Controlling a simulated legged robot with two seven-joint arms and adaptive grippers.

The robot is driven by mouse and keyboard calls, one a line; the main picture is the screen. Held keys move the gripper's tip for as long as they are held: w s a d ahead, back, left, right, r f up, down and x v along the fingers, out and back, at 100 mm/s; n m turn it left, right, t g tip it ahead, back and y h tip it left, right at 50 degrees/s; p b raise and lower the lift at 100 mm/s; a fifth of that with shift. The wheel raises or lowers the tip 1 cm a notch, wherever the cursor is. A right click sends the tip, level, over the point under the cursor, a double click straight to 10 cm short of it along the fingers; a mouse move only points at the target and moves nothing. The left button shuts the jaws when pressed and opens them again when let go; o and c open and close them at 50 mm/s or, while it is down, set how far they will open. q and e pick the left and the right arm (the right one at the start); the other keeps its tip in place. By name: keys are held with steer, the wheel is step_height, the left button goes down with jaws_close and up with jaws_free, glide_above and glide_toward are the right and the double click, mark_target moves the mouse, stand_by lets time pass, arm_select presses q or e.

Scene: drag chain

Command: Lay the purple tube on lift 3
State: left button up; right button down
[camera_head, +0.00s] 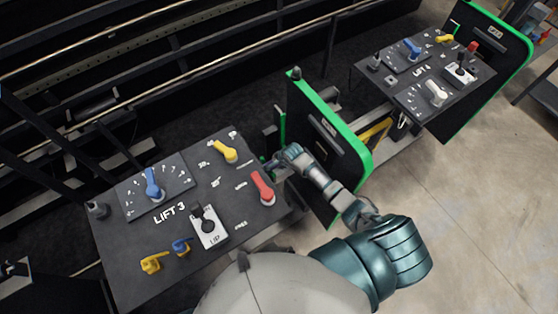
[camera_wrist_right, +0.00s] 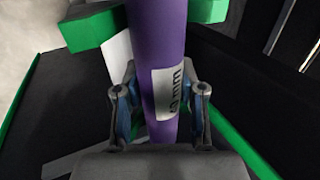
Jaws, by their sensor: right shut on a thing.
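The purple tube (camera_wrist_right: 158,45) runs through the middle of the right wrist view, with a white label reading "mm" on it. My right gripper (camera_wrist_right: 160,105) is shut on the tube, one finger on each side of it. In the head view my right gripper (camera_head: 282,160) is at the right edge of the lift 3 panel (camera_head: 125,265), beside a green-edged black plate (camera_head: 325,125). I cannot make out the tube in the head view. My left gripper is not in view.
The lift 3 panel carries a blue lever (camera_head: 153,188), a yellow lever (camera_head: 225,151), a red lever (camera_head: 263,188) and a grey switch box (camera_head: 208,228). The lift 4 panel (camera_head: 450,110) stands at the upper right. Bare floor (camera_head: 470,190) lies right.

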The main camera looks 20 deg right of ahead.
steer(key=c, duration=0.6)
jaws_free()
steer(key=shift+f, duration=0.1)
steer(key=v, duration=1.2)
steer(key=shift+w+f, duration=0.1)
